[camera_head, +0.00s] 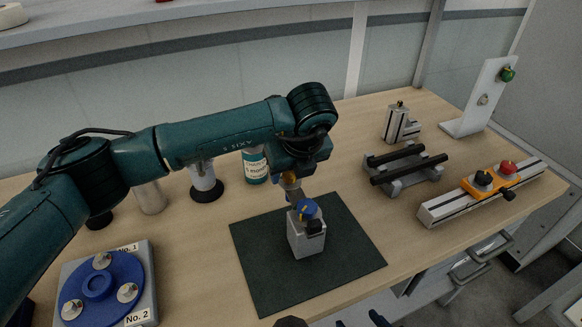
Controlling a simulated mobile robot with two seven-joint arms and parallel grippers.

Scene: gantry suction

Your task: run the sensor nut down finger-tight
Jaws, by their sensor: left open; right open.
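A small pale grey block (306,240) stands upright on a dark green mat (345,265). On its top are a blue round part (305,208) with a yellowish mark and a small black part (315,227). I cannot tell clearly which is the sensor nut. My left gripper (296,200) reaches down over the block, open, with its tips at the blue part. I cannot tell whether they touch it. Dark blue tips at the bottom edge look like those of my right gripper (360,321), apart and empty, mostly cut off by the frame.
A blue round plate (98,285) on a numbered base lies at the left. A labelled teal can (255,166) and a white cylinder (205,180) stand behind the mat. Black rods on a cradle (405,168) and a rail with an orange carriage (486,187) are at the right.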

